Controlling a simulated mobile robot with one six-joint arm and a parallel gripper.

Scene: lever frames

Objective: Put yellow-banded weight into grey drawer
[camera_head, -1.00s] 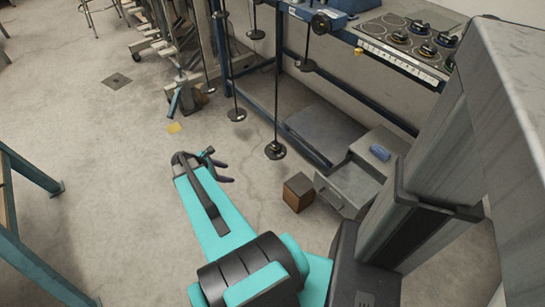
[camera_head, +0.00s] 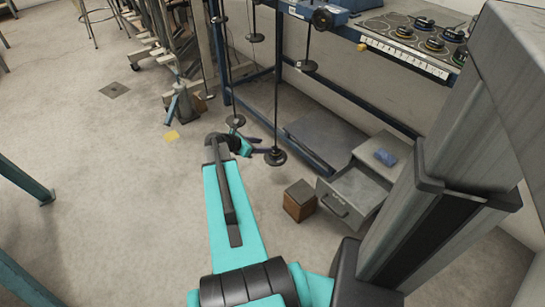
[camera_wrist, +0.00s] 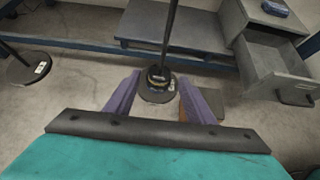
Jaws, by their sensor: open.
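The yellow-banded weight (camera_wrist: 158,76) is a small dark disc with a yellow band, sitting on the round black base of a hanging rod. In the head view the stack on that base (camera_head: 275,157) is too small to show the band. My gripper (camera_head: 260,145) is open beside this rod, low over the floor. In the wrist view its two purple fingers (camera_wrist: 159,88) appear on either side of the weight, which looks a little beyond them; I cannot tell the exact gap. The grey drawer (camera_head: 347,194) is pulled open to the right; it also shows in the wrist view (camera_wrist: 272,62).
A blue object (camera_head: 385,157) lies on the grey cabinet top. A brown wooden block (camera_head: 299,200) stands on the floor before the drawer. Other rods with discs (camera_head: 235,121) hang nearby. A tray (camera_head: 415,40) with several weights sits on the bench.

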